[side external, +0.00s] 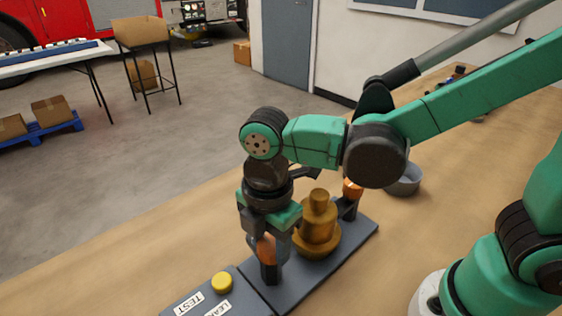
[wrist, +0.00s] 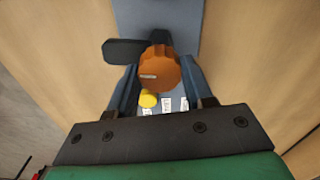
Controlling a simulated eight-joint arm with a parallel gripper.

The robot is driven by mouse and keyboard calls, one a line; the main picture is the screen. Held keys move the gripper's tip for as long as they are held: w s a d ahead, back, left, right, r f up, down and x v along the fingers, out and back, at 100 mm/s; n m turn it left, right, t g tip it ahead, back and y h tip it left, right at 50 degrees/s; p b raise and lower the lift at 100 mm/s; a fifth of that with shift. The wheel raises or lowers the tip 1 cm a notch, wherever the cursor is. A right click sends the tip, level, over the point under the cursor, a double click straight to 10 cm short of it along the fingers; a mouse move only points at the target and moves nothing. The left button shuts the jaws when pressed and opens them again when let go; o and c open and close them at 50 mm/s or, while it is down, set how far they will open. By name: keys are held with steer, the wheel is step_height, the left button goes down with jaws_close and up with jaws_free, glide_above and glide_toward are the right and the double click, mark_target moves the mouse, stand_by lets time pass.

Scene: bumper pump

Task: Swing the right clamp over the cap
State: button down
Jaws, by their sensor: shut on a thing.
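My gripper (side external: 268,238) is shut on the orange knob (side external: 264,252) of the near clamp, at the left of the brass-coloured capped part (side external: 318,232) in the side view. In the wrist view the orange knob (wrist: 160,68) sits between my fingers (wrist: 158,88), and the dark clamp arm (wrist: 122,50) points left from it. The brass part stands upright on a grey base plate (side external: 355,238). A second clamp with an orange top (side external: 352,189) stands behind it. The brass part does not show in the wrist view. My gripper partly hides the near clamp in the side view.
A grey panel with TEST and LEAK labels (side external: 190,303) and a yellow button (side external: 221,282) adjoins the base plate in front. A grey bowl (side external: 404,181) stands behind on the wooden table (side external: 130,250). The table left of the plate is clear.

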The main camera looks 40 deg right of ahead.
steer(key=m, duration=1.2)
steer(key=shift+m, duration=2.1)
steer(key=shift+c, duration=1.7)
jaws_free()
steer(key=shift+r, duration=2.8)
steer(key=shift+f, duration=0.1)
